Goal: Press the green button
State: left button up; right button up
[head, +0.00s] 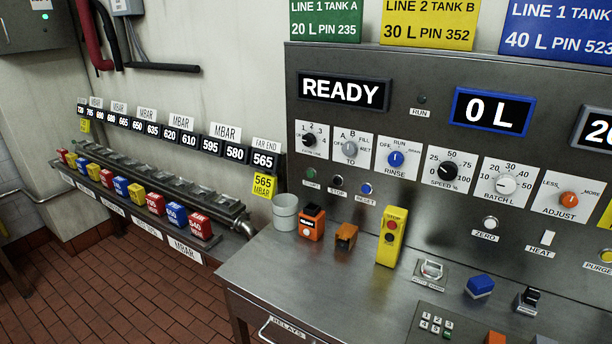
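A small dark green push button (311,174) sits low on the left part of the grey upright control panel (300,90). A small label hangs just below it, too small to read surely. To its right in the same row are a black button (338,180) marked STOP and a blue button (366,188) marked RESET. Nothing covers the green button. Neither of my grippers shows in the head view.
On the metal bench (290,270) below the panel stand a grey cup (286,212), an orange box (311,223), a small orange-brown block (346,236) and a yellow button box (391,240). Rotary knobs fill the panel above. A rail with coloured blocks (155,203) runs along the left wall.

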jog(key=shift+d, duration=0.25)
